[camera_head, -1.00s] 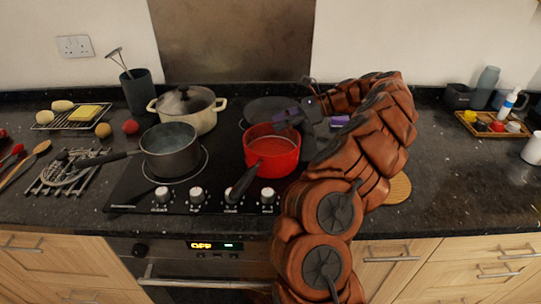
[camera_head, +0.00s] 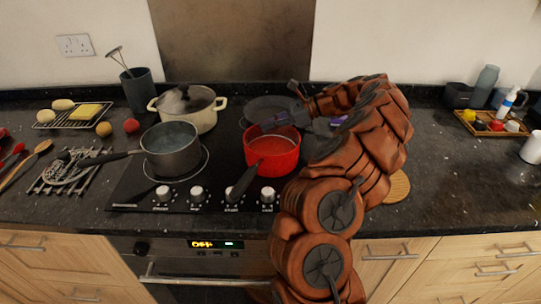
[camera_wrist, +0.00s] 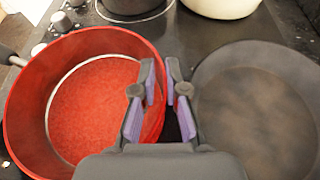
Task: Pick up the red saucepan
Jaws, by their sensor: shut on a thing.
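The red saucepan (camera_head: 270,154) stands on the front right of the hob, its dark handle (camera_head: 242,184) pointing toward the front edge. In the wrist view the saucepan (camera_wrist: 95,108) fills the left side, and its inside is empty. My gripper (camera_head: 272,124) is at the saucepan's far rim. In the wrist view my gripper (camera_wrist: 160,80) has its purple-padded fingers on either side of the saucepan's wall, shut on it. The lower part of the fingers' contact is partly hidden. The saucepan looks upright and level on the hob.
A dark frying pan (camera_wrist: 255,110) sits close beside my gripper. A grey saucepan (camera_head: 170,150) stands to the left, and a lidded cream pot (camera_head: 190,108) behind it. A round wooden board (camera_head: 398,187) lies under my arm. Counter at the right is mostly clear.

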